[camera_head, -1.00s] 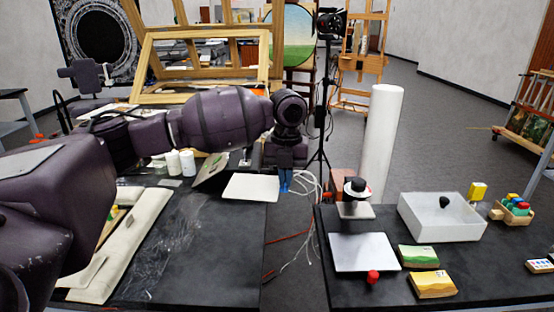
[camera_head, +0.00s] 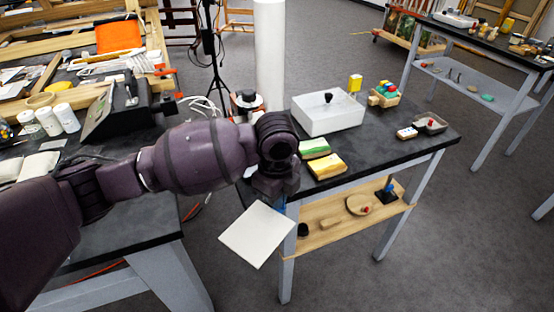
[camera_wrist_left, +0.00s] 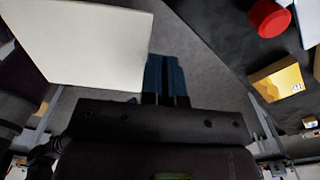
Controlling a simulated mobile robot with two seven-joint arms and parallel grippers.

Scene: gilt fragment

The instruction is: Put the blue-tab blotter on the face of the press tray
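The blotter, a flat pale square board (camera_head: 257,235), hangs at my left gripper (camera_head: 284,203) above the floor gap, left of the right-hand table's front edge. The gripper is shut on its edge where blue shows; in the left wrist view the blotter (camera_wrist_left: 90,45) lies beside the blue strips at the gripper (camera_wrist_left: 163,78). I cannot separate tab from fingers there. The press tray is hidden behind my left arm in the head view; a red knob (camera_wrist_left: 268,17) shows in the wrist view. My right gripper is not in view.
On the right-hand table (camera_head: 400,148) stand a white box (camera_head: 327,115), green (camera_head: 314,148) and yellow (camera_head: 326,166) blocks, and a crate of coloured bottles (camera_head: 384,97). A wooden shelf (camera_head: 340,233) with small items sits below. Open floor lies in front.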

